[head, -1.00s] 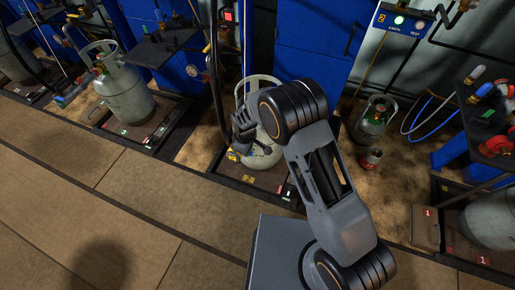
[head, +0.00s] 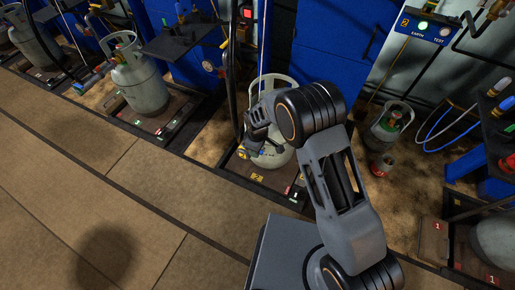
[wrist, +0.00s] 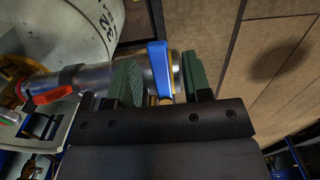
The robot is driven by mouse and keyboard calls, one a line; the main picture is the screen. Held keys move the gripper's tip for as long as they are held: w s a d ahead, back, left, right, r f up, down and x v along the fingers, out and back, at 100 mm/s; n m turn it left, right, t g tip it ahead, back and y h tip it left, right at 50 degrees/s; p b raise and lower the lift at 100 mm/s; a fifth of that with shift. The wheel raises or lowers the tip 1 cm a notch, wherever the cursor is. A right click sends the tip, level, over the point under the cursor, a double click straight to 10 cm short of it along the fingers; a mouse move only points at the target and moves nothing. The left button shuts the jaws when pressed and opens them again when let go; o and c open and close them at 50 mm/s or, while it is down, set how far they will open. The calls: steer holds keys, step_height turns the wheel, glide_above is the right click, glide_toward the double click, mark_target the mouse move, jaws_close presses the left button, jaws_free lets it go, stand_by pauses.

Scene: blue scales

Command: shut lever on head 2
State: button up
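In the wrist view, a metal filling head (wrist: 93,76) lies across the picture beside a white gas cylinder (wrist: 85,30). A blue lever (wrist: 160,70) stands on the head, and a red lever (wrist: 52,94) is farther left. My gripper (wrist: 162,66) is open, its two green pads on either side of the blue lever, with space beside it; contact cannot be told. In the head view, my gripper (head: 257,132) is at the near side of the cylinder (head: 273,155) on the scale marked 2 (head: 257,177). My arm hides part of this cylinder.
Another gas cylinder (head: 138,85) stands on a scale at left. A small cylinder (head: 388,122) and a red can (head: 381,165) stand on the floor behind my arm. A scale marked 1 (head: 492,279) is at right. The tan floor at front left is clear.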

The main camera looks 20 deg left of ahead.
steer(key=shift+w+r, duration=0.1)
steer(key=shift+r, duration=0.45)
step_height(320, 180, up, 13)
steer(key=p, duration=0.2)
steer(key=shift+f, duration=0.15)
stand_by(0.4)
steer(key=s+d+r+m+t+p, duration=0.1)
steer(key=s+d+r+m+p, duration=0.3)
steer(key=d+r, duration=0.6)
steer(key=s+d+r+m+t+p, duration=0.1)
steer(key=s+d+r+m+p, duration=0.3)
steer(key=d+r, duration=0.6)
steer(key=s+d+r+m+t+p, duration=0.1)
steer(key=s+d+r+m+p, duration=0.4)
steer(key=d+r+m, duration=0.3)
step_height(320, 180, up, 4)
steer(key=shift+d+f+t+p, duration=0.15)
steer(key=shift+d+t+p, duration=0.15)
steer(key=shift+d+p, duration=0.65)
steer(key=shift+s+d, duration=0.1)
